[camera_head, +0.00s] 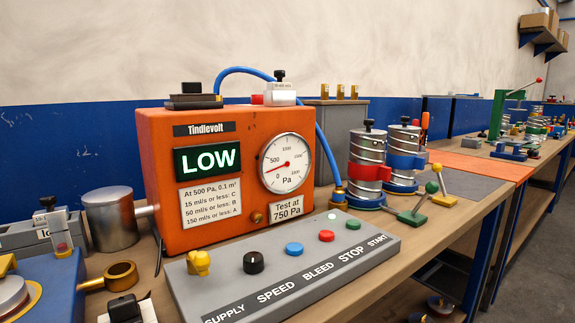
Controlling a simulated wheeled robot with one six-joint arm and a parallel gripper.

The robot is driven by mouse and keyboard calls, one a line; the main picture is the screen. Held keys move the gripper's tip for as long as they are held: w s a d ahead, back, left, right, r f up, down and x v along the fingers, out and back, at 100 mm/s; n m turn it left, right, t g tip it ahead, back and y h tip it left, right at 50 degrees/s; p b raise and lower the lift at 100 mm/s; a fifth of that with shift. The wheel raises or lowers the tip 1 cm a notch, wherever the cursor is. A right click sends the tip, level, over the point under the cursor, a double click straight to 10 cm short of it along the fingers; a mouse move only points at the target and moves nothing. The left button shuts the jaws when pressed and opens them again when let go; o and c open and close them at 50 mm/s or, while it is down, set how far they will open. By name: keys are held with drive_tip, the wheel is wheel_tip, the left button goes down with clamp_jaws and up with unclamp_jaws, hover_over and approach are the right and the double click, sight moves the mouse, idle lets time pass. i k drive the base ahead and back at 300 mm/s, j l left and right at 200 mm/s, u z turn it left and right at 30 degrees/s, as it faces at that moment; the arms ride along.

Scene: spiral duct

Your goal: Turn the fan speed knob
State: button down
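The fan speed knob (253,262) is a black round knob above the word SPEED on a sloped grey control panel (215,292). To its left is a yellow knob (199,263) above SUPPLY. To its right are a blue BLEED button (293,249), a red STOP button (326,236) and a green START button (354,225). Behind stands an orange Tindlevolt box (160,160) with a lit display (208,159) reading LOW. Its round dial (286,163) has a red needle a little below the 500 mark. My gripper is not in view.
Ribbed metal duct pieces (367,150) with red and blue clamps stand right of the box. Green-handled levers (412,216) lie before them. A grey cylinder (109,219) and blue apparatus (50,285) crowd the left. A blue hose (322,140) runs behind the box.

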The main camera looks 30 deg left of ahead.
sight(253, 264)
drive_tip(key=u, duration=1.4)
